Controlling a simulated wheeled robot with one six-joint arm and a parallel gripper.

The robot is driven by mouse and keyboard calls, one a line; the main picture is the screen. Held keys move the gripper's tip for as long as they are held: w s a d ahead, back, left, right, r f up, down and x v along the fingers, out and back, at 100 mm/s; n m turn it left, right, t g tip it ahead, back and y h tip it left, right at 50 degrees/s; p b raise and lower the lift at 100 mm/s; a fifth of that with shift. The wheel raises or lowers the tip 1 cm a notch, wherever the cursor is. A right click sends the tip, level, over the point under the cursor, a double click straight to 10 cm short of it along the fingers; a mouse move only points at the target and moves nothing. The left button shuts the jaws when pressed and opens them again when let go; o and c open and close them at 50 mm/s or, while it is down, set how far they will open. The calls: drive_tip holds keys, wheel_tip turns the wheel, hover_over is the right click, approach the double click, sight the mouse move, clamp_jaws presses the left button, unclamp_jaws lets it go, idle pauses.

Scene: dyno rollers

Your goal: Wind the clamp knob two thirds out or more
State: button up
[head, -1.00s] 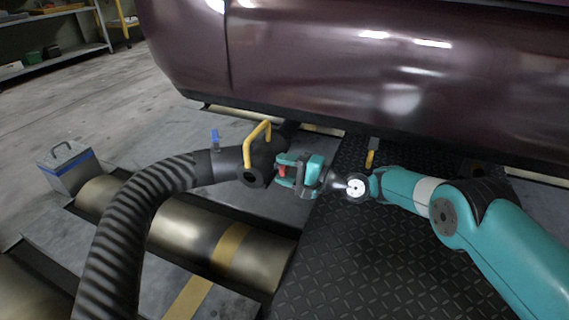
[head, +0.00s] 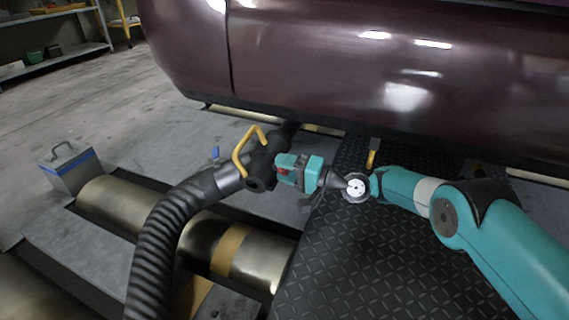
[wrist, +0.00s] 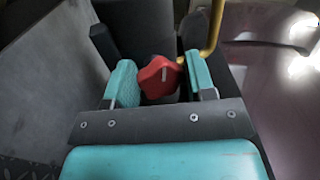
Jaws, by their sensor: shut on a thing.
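The clamp knob (wrist: 160,77) is red with a pale mark on its face, and in the wrist view it sits between my two teal fingers. My gripper (wrist: 162,84) is shut on it. In the head view my gripper (head: 284,170) is at the side of the black hose nozzle (head: 262,165), and only a small red part of the knob (head: 282,171) shows there. The nozzle carries a yellow handle (head: 240,152) and joins a ribbed black hose (head: 160,240). Most of the knob's shaft is hidden.
A dark red car body (head: 330,70) hangs over the far side. Metal rollers (head: 265,262) lie below the hose. A grey box with a blue band (head: 70,168) stands at left. Black tread plate (head: 340,270) lies under my arm.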

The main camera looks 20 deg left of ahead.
drive_tip(key=shift+w+d, duration=0.1)
drive_tip(key=shift+w, duration=0.05)
idle(0.5)
drive_tip(key=o, duration=0.9)
